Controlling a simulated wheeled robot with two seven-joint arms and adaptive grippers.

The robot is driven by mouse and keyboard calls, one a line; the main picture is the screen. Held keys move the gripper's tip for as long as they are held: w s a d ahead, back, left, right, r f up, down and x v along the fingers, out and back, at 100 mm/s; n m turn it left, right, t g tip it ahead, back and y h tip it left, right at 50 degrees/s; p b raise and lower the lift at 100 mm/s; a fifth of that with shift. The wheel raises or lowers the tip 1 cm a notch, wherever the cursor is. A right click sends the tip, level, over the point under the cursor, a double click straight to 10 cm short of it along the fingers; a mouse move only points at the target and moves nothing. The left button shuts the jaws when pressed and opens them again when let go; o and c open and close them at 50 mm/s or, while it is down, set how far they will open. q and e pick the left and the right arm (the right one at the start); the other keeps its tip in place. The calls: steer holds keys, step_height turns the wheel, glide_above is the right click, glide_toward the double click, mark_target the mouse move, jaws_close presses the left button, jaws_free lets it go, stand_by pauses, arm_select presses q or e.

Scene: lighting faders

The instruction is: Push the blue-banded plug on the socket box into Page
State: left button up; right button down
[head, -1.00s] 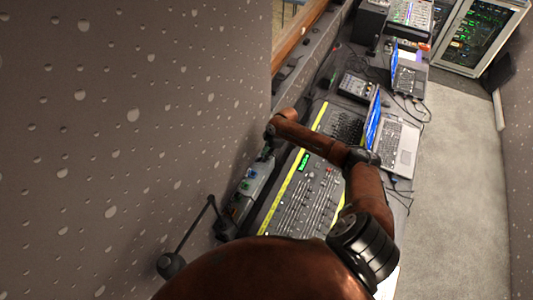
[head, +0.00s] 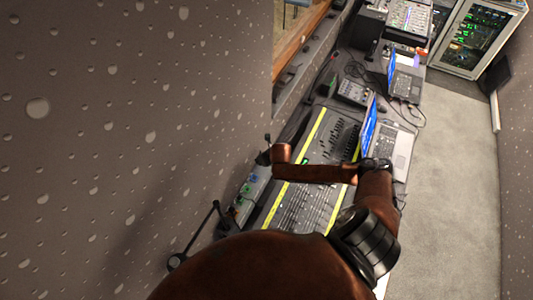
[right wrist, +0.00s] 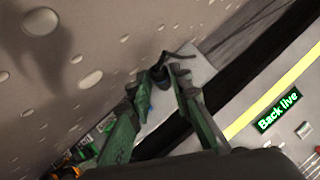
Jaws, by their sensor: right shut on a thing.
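The socket box (head: 250,193) is a long pale grey box beside the mixing desk, with small green and blue parts on its face. Its pale top also shows in the right wrist view (right wrist: 198,72). In the right wrist view, my right gripper (right wrist: 162,82) has its green fingers closed about a dark, round plug (right wrist: 159,72) at the box. I cannot make out a blue band on it, or how deep it sits. A small blue spot shows just below, by the fingers. The word Page is not readable. My left gripper is not in view.
The mixing desk (head: 300,200) with a yellow edge strip lies right of the box; its green display (right wrist: 277,110) reads "Back live". A dimpled wall (head: 130,130) rises close on the left. A laptop (head: 388,140) stands beyond my arm. Carpet at right is clear.

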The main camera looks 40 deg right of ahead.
steer(key=s+a+r+n+t+y+p, duration=0.1)
steer(key=s+a+r+n+y+p, duration=0.1)
steer(key=s+a+n+y, duration=0.25)
steer(key=shift+n, duration=0.55)
steer(key=shift+w+a+f+b, duration=0.1)
steer(key=shift+w+f+b, duration=0.1)
steer(key=shift+f+b, duration=0.5)
steer(key=shift+w+a+f+b, duration=0.1)
steer(key=shift+w+f+b, duration=0.2)
steer(key=shift+f, duration=0.8)
steer(key=shift+w+a+f+b, duration=0.1)
steer(key=shift+f+b, duration=0.45)
steer(key=shift+f, duration=0.35)
steer(key=shift+d+f+b, duration=0.1)
steer(key=shift+f+b, duration=0.85)
steer(key=shift+b, duration=0.1)
steer(key=shift+s+f, duration=0.2)
steer(key=shift+f, duration=0.05)
